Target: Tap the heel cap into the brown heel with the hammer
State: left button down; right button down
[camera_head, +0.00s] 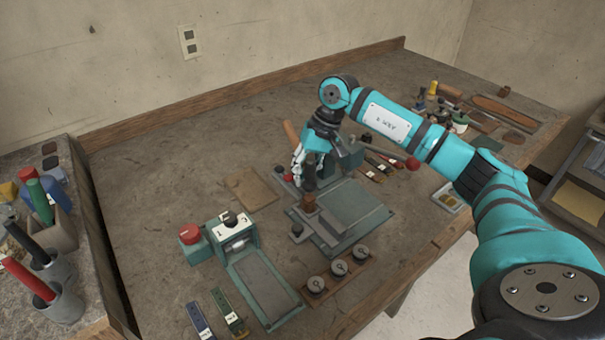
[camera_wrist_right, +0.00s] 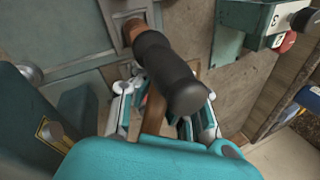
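My right gripper (camera_head: 304,166) is over the middle of the bench, and its fingers also show in the right wrist view (camera_wrist_right: 163,112). It is shut on the hammer, whose wooden handle (camera_head: 290,132) sticks out behind it. In the wrist view the handle (camera_wrist_right: 154,116) runs between the fingers, below the dark round hammer head (camera_wrist_right: 168,75). The brown heel (camera_head: 308,203) stands on a grey-green fixture (camera_head: 362,202), directly below the hammer head. In the wrist view the heel (camera_wrist_right: 132,30) is partly hidden by the head. I cannot tell whether they touch. The heel cap cannot be made out. My left gripper is not in view.
A green device (camera_head: 232,237) with a red knob and a long tray stands left of the fixture. A wooden block with several round pieces (camera_head: 338,275) lies in front. A brown board (camera_head: 251,191) lies behind left. The back left of the bench is clear.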

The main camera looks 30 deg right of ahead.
notch_tip(320, 180, down, 5)
jog(key=b, duration=0.4)
jog(key=shift+r+b, duration=0.1)
jog(key=shift+b, duration=0.3)
jog(key=shift+r, duration=0.1)
jog(key=shift+r, duration=0.1)
notch_tip(320, 180, up, 4)
jog(key=shift+r+p, duration=0.25)
jog(key=shift+p, duration=1)
jog(key=shift+b, duration=0.35)
jog(key=shift+f, duration=0.15)
